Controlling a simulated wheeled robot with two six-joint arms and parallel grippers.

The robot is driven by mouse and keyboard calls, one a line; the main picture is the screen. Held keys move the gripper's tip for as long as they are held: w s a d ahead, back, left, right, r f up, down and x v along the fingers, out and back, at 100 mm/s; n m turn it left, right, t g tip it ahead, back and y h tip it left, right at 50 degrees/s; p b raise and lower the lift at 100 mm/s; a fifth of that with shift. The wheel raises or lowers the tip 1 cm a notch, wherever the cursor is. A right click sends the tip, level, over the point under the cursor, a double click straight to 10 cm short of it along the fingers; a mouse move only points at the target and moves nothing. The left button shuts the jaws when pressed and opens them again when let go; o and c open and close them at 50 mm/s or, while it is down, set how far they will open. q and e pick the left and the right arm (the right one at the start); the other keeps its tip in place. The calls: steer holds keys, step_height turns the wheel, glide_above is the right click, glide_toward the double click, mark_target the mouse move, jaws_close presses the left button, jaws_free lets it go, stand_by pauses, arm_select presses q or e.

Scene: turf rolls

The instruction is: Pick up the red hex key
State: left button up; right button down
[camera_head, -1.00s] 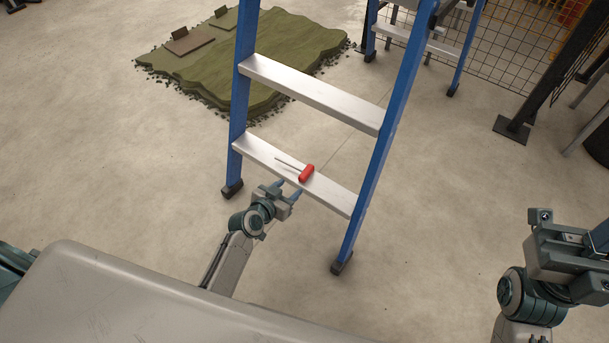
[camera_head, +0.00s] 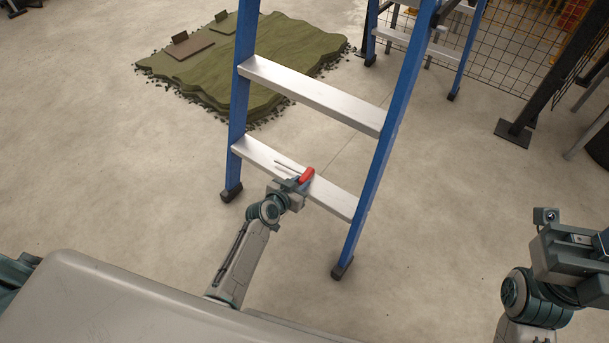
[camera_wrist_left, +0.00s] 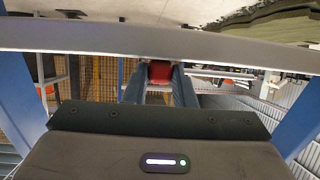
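The red hex key has a red handle (camera_head: 307,174) and a thin metal shaft that points up and left. It is at the lower silver step (camera_head: 333,195) of the blue ladder. My left gripper (camera_head: 298,183) is at the step's near edge, with its fingers at the handle. In the left wrist view the red handle (camera_wrist_left: 160,71) shows between the two blue fingertips, close to both. Whether they press on it I cannot tell. My right gripper (camera_head: 578,243) is at the right edge, partly cut off, far from the key; its fingers are not clear.
The ladder's blue rails (camera_head: 373,165) stand either side of the step, and a higher step (camera_head: 315,95) is above it. A green turf slab (camera_head: 270,55) lies behind. A black post foot (camera_head: 513,131) stands at right. Concrete floor around the ladder is mostly clear.

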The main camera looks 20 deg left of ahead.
arm_select(q)
jaws_close()
steer(key=shift+r, duration=0.1)
